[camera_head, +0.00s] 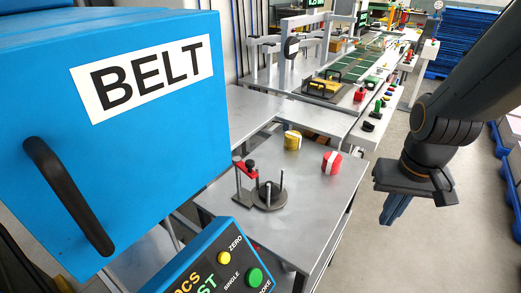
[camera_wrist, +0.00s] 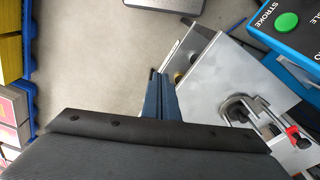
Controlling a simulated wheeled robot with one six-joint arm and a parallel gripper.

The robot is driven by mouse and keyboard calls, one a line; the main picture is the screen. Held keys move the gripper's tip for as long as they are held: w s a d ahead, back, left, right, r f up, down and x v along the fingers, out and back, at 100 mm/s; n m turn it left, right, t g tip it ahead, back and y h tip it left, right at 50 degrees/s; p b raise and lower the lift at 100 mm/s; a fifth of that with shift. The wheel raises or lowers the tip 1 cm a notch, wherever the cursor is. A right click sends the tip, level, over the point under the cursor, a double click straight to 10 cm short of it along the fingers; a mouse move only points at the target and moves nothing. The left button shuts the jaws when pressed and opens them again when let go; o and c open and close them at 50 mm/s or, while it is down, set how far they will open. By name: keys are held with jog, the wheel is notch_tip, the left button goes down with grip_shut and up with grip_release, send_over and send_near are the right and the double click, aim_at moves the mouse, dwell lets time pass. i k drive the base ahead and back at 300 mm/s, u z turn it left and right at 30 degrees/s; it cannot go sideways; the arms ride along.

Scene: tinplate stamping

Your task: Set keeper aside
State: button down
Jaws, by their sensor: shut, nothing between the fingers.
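No part in view is plainly marked as the keeper, so I cannot tell which one it is. On the grey metal table (camera_head: 300,215) stands a fixture with a dark round base (camera_head: 270,204), upright pins and a red clamp (camera_head: 245,168). Behind it are a yellow cylinder with a pale band (camera_head: 293,140) and a red-and-white cylinder (camera_head: 332,161). My gripper (camera_head: 394,210) is shut and empty, pointing down over the floor to the right of the table. In the wrist view, my gripper (camera_wrist: 158,85) is left of the table, and the fixture (camera_wrist: 248,108) shows at right.
A blue box labelled BELT (camera_head: 140,150) with a black handle fills the left. A blue control panel (camera_head: 215,262) with buttons stands at the table's near side. A line of benches (camera_head: 335,115) runs to the back. Blue pallets (camera_head: 465,40) stand far right. Floor around my gripper is clear.

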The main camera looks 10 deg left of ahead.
aim_at(244, 163)
jog(key=k, duration=1)
jog(key=u, duration=0.65)
jog(key=i, duration=1.05)
jog(key=z, duration=0.3)
